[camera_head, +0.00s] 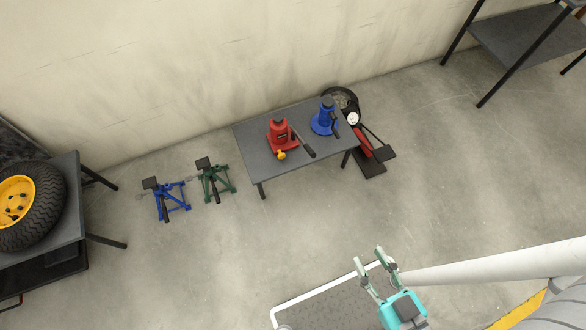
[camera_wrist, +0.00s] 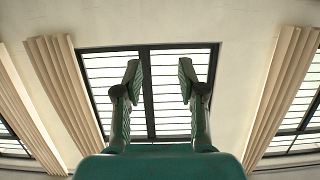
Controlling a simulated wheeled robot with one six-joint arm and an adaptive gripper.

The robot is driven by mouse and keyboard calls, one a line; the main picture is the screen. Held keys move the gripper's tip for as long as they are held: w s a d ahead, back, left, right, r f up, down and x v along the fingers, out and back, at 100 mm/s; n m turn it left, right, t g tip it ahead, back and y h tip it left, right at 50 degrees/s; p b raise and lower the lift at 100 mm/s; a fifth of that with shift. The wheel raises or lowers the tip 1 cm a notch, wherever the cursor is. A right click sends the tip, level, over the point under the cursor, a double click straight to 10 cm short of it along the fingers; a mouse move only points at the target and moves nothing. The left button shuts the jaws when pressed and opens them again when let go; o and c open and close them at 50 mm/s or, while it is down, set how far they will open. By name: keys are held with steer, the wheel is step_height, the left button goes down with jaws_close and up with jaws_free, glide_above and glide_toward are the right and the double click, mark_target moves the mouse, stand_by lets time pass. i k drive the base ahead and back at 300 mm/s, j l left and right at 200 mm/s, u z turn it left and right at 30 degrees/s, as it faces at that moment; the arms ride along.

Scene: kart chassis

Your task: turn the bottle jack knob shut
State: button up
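A red bottle jack (camera_head: 279,133) stands upright on a small grey table (camera_head: 252,150) by the wall. Its yellow knob (camera_head: 281,155) is low on the near side, and a dark handle with a grey grip (camera_head: 303,147) slants out to its right. A blue bottle jack (camera_head: 325,118) stands to its right on the same table; no yellow knob shows on it. My gripper (camera_head: 367,256) is open and empty, well in front of the table and apart from both jacks. In the wrist view my gripper's fingers (camera_wrist: 160,80) are spread, with only windows behind them.
Blue (camera_head: 172,200) and green (camera_head: 214,182) jack stands are on the floor left of the table. A wheel and red-black gear (camera_head: 372,150) sit at its right. A tyre (camera_head: 25,205) lies on a table at far left. The floor before the small table is clear.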

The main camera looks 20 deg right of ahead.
mark_target(281, 155)
steer(key=i, duration=1.2)
